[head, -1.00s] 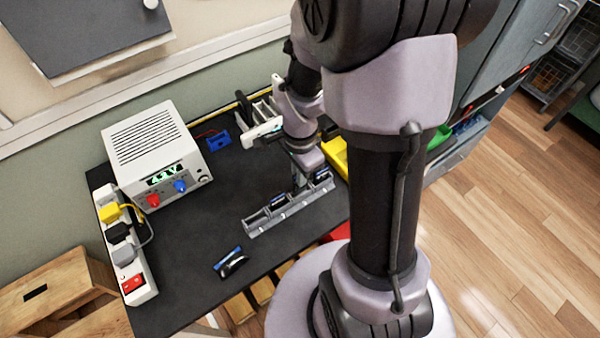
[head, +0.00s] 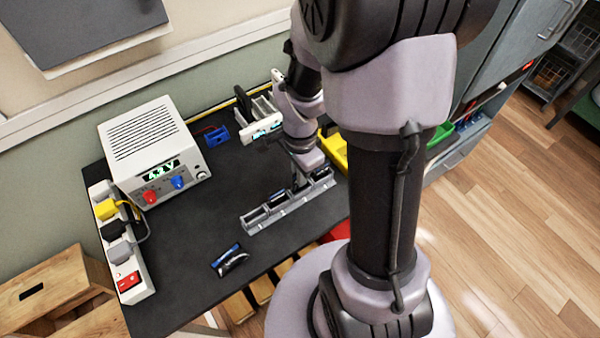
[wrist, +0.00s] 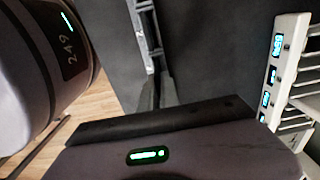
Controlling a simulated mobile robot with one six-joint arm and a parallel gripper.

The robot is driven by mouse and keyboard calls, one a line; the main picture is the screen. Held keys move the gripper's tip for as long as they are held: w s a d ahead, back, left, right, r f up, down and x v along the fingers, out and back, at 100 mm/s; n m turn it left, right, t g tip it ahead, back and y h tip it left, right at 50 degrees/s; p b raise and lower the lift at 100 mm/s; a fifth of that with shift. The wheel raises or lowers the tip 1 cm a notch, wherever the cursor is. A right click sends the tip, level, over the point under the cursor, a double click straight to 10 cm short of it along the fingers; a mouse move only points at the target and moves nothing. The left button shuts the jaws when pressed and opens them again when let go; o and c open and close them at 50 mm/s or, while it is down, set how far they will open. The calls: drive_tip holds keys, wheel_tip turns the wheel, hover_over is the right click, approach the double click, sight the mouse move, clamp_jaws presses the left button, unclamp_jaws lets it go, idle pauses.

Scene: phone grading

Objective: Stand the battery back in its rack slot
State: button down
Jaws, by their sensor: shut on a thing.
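The grey battery rack (head: 285,211) lies on the dark bench, with a few dark batteries in its slots, one of them a dark battery (head: 277,197) near the middle. My gripper (head: 297,182) points down at the rack's right half. Its fingers (wrist: 157,92) are close together beside the rack (wrist: 146,30) in the wrist view. It is shut on the battery, which is mostly hidden by the fingers and the wrist. I cannot tell whether the battery touches a slot.
Two loose batteries (head: 229,260) lie on the bench in front of the rack. A power supply (head: 152,150) and a power strip (head: 122,245) stand at left. A white charger (head: 262,129) with lit displays stands behind the rack. A yellow bin (head: 334,152) is partly hidden by my arm.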

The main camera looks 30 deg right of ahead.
drive_tip(key=shift+f+b, duration=0.95)
drive_tip(key=shift+f, duration=0.15)
drive_tip(key=shift+f, duration=0.15)
drive_tip(key=c, duration=1.5)
unclamp_jaws()
wheel_tip(320, 180, up, 18)
drive_tip(key=f+p, duration=0.1)
drive_tip(key=p, duration=0.6)
drive_tip(key=s+a+r+n+t, duration=0.2)
drive_tip(key=a+r+n, duration=0.1)
drive_tip(key=a+n, duration=0.1)
drive_tip(key=s+a+r+n+t+y+b, duration=0.1)
drive_tip(key=s+a+r+n+t, duration=0.1)
drive_tip(key=s+a+r+n, duration=0.1)
drive_tip(key=s+a+r+n+t+y, duration=0.1)
drive_tip(key=s+a+r+n, duration=0.2)
drive_tip(key=a+r+n, duration=0.1)
drive_tip(key=shift+s+a+r+n+t, duration=0.1)
drive_tip(key=shift+a+r+n+t, duration=0.1)
drive_tip(key=shift+a+n, duration=0.3)
drive_tip(key=shift+s+a+r+n+t, duration=0.1)
drive_tip(key=shift+a+r+n+t, duration=0.1)
drive_tip(key=shift+a+n, duration=0.3)
